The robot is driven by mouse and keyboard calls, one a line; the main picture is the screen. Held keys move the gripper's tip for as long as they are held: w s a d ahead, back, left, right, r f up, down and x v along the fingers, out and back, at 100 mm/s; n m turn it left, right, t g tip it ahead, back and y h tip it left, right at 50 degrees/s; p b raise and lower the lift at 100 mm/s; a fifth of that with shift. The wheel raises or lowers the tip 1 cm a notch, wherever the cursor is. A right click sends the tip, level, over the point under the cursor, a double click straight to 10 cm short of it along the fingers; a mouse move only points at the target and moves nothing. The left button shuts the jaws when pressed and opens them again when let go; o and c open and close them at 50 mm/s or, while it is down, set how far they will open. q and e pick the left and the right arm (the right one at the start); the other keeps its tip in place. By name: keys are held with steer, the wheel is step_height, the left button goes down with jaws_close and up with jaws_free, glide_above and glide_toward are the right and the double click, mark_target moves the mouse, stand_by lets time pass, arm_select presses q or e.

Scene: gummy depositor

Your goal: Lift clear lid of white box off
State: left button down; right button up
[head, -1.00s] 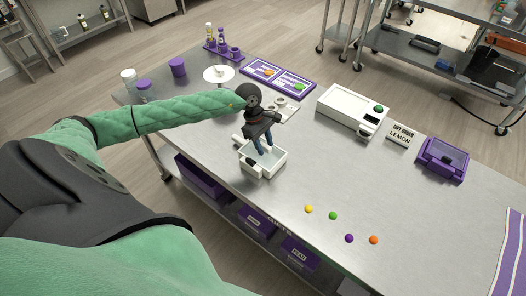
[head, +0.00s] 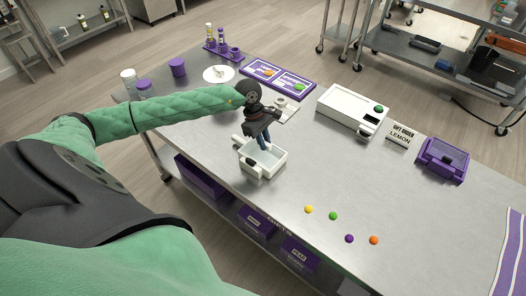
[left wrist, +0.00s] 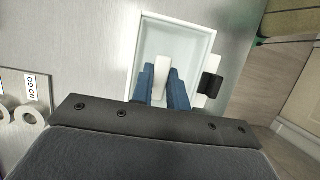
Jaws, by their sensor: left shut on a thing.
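The white box (head: 249,169) stands on the steel table below my left gripper (head: 267,145). In the left wrist view the box rim (left wrist: 211,47) frames a pale clear lid (left wrist: 178,38). A white upright handle (left wrist: 162,72) lies between the blue fingers of my left gripper (left wrist: 163,88), which is shut on it. I cannot tell whether the lid is raised off the rim. A black knob (left wrist: 211,86) sits on the side of the box. My right gripper is not in view.
A white machine with a green button (head: 345,108), a lemon sign (head: 400,138) and a purple device (head: 443,160) stand to the right. Several coloured gummies (head: 333,216) lie near the front edge. A purple tray (head: 277,77) lies behind.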

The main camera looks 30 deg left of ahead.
arm_select(q)
steer(key=shift+r, duration=0.15)
steer(key=shift+r, duration=2.45)
steer(key=c, duration=1.9)
jaws_free()
jaws_close()
